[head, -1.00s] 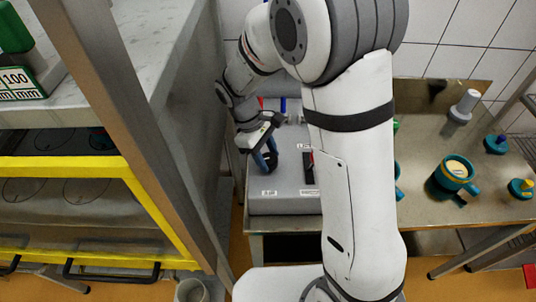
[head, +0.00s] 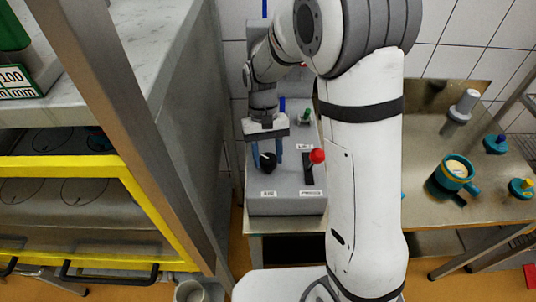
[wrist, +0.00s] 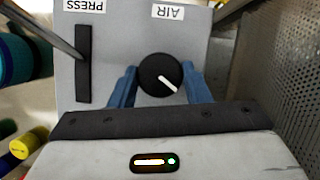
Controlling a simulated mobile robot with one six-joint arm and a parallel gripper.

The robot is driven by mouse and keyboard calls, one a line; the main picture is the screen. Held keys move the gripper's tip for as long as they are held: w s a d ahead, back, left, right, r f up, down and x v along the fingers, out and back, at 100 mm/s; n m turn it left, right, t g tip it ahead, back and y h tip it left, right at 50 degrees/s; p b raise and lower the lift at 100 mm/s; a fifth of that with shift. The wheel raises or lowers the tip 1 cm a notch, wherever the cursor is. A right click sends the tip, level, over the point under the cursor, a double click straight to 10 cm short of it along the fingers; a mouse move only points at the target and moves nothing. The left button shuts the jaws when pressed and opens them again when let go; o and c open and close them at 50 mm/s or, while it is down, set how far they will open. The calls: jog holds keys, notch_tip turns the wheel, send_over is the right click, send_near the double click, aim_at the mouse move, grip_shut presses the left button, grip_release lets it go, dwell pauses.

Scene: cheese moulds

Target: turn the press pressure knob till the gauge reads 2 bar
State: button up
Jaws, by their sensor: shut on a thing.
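The black round pressure knob (head: 268,161) is on the grey press control box (head: 290,206), near its "AIR" label. In the wrist view the knob (wrist: 158,72) has a white pointer line slanting to the lower right. My gripper (head: 268,154) is shut on the knob, with one blue finger on each side; the fingers also show in the wrist view (wrist: 160,88). I cannot make out a gauge or its reading in either view.
A lever with a red ball (head: 317,156) stands right of the knob at the "PRESS" label. A yellow-framed rack (head: 140,200) is on the left. A steel table (head: 430,215) on the right holds a teal mug (head: 447,186) and a grey cylinder (head: 458,114).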

jog(key=shift+m+y, duration=0.4)
jog(key=shift+m, duration=0.6)
jog(key=o, duration=1)
jog(key=b+v, duration=0.1)
jog(key=v, duration=0.7)
jog(key=shift+d, duration=0.15)
jog(key=shift+s+f, duration=0.15)
